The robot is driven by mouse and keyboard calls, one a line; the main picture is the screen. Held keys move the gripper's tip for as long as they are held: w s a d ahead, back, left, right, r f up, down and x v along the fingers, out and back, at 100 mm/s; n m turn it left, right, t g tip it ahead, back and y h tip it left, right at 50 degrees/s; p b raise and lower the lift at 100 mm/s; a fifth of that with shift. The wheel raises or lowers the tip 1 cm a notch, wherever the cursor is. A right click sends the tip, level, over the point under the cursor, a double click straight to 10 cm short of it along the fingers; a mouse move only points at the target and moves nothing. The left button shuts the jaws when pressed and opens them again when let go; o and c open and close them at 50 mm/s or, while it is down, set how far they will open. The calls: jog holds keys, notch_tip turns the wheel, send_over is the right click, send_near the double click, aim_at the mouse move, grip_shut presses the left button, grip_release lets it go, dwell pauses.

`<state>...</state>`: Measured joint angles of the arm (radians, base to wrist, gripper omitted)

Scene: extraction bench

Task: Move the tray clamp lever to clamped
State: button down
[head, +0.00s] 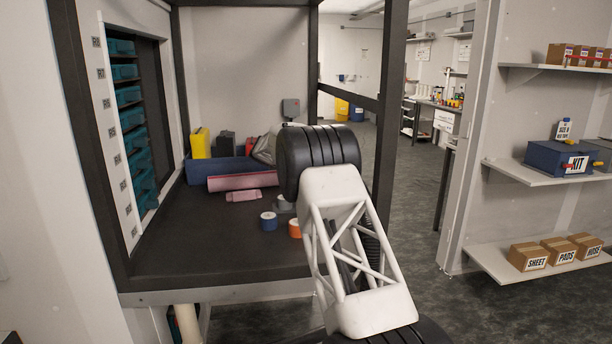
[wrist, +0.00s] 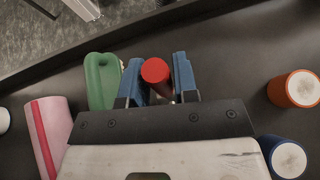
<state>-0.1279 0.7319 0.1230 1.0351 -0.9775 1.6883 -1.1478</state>
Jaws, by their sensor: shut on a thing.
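In the wrist view my gripper (wrist: 159,82) has its two blue fingers on either side of a red, round-topped handle (wrist: 155,70), shut on it. The handle looks like the tray clamp lever's grip. The rest of the lever and the clamp body are hidden under the gripper, so its position cannot be read. In the head view my own arm covers the gripper and the lever.
A green piece (wrist: 102,82) stands close left of the fingers. A pink roll (wrist: 48,135), an orange roll (wrist: 294,89) and a blue roll (wrist: 285,158) lie around. The dark bench (head: 190,250) has free room at front left. A frame post (head: 389,110) stands right.

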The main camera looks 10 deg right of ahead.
jog(key=shift+a, duration=0.1)
jog(key=c, duration=0.9)
grip_release()
jog(key=v, duration=0.7)
jog(key=shift+a+r, duration=0.2)
jog(key=shift+a, duration=0.1)
